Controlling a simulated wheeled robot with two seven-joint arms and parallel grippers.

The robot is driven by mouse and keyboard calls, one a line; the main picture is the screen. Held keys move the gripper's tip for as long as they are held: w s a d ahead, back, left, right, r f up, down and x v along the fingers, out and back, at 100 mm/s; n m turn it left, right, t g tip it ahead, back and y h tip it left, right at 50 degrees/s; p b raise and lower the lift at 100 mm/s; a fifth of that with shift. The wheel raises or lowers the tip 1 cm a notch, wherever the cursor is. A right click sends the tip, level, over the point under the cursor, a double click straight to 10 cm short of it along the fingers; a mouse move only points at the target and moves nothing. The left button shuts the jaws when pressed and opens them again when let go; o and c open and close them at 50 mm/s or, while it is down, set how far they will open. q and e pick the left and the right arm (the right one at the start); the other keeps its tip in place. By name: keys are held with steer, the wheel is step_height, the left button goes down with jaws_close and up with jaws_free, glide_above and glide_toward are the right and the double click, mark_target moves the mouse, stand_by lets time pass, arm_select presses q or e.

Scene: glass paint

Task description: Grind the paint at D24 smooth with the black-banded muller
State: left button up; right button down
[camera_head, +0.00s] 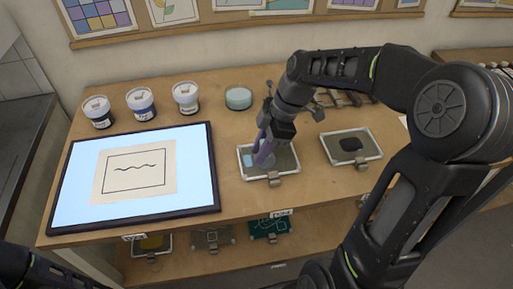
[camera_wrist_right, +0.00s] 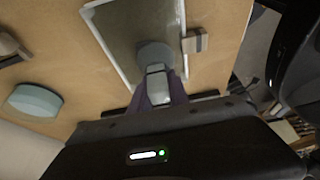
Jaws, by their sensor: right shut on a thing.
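My right gripper (camera_head: 265,148) is shut on a glass muller (camera_head: 266,160) over the white-rimmed grinding slab (camera_head: 284,161) in the middle of the table. In the right wrist view the muller (camera_wrist_right: 155,54) shows a grey, round foot and a pale handle between the purple fingers; its foot is over the slab (camera_wrist_right: 120,28), and I cannot tell whether it touches. No black band is clear on it. A second slab (camera_head: 373,153) to the right bears a dark paint patch (camera_head: 350,144). No D24 label is readable. My left arm shows at the lower left; its gripper is out of view.
A lit panel (camera_head: 200,190) with a line drawing (camera_head: 135,171) fills the table's left. Several lidded jars (camera_head: 141,103) and a pale green round dish (camera_head: 238,98) stand behind. Dark tools (camera_head: 345,98) lie behind the slabs. A lower shelf (camera_head: 185,262) holds further trays.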

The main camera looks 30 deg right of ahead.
steer(key=shift+s+d, duration=0.1)
steer(key=shift+d, duration=0.05)
steer(key=shift+s+d, duration=0.3)
steer(key=shift+d, duration=0.5)
steer(key=shift+w+d+f+b, duration=0.1)
steer(key=shift+w+d+b, duration=0.1)
steer(key=shift+d, duration=0.15)
steer(key=shift+w+d+f+b, duration=0.1)
steer(key=shift+d+b, duration=0.1)
steer(key=shift+d, duration=0.1)
steer(key=shift+w, duration=0.1)
steer(key=shift+w+a, duration=0.15)
steer(key=shift+w, duration=0.4)
